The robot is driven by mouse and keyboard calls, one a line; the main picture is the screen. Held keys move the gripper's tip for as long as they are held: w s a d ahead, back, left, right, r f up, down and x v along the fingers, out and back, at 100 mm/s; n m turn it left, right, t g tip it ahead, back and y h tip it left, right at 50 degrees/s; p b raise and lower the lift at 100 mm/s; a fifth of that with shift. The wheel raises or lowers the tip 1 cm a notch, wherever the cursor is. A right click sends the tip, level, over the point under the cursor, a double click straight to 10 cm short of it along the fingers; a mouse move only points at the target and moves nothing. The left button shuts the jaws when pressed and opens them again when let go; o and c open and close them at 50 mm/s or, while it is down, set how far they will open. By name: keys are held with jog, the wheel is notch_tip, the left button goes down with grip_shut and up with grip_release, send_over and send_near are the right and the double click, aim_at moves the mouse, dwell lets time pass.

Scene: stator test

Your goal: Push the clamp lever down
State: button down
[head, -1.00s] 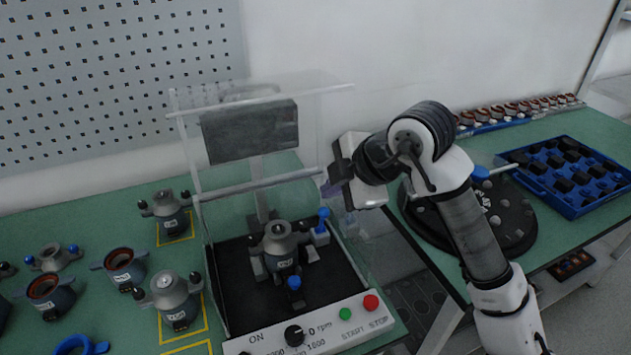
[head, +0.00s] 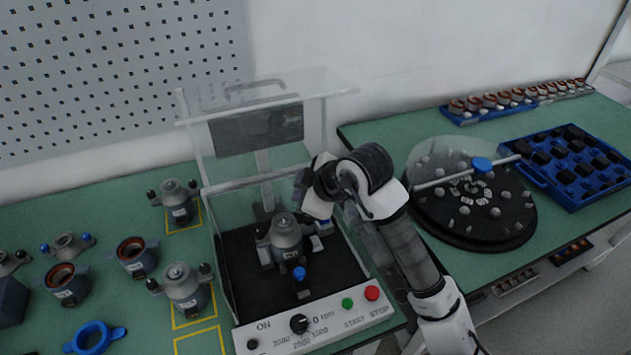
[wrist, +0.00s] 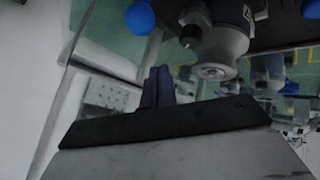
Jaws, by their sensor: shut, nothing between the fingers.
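The stator unit (head: 286,238) stands upright in the clear-walled test box, and it also shows in the wrist view (wrist: 222,48). The lever's upper part is hidden there behind my wrist. In the wrist view a large blue ball (wrist: 140,18), apparently the lever knob, is at the top edge, beyond my fingers and left of the stator. My gripper (head: 299,203) is shut and empty, above and beside the stator; its dark fingers (wrist: 158,86) look apart from the ball.
The box's clear lid (head: 262,98) is raised. A blue knob (head: 299,272) sits in front of the stator, behind the control panel (head: 318,326). Other stator units (head: 183,287) stand on the left table. A round black turntable (head: 470,215) and a blue tray (head: 570,165) are at right.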

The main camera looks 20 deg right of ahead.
jog(key=d, duration=0.1)
jog(key=s+d, duration=0.1)
jog(key=s+d+p, duration=0.1)
jog(key=shift+d+f, duration=0.25)
jog(key=shift+f, duration=0.15)
jog(key=shift+d+f, duration=0.1)
jog(key=shift+s+t+b, duration=0.3)
jog(key=shift+t+b, duration=0.1)
jog(key=shift+b, duration=0.6)
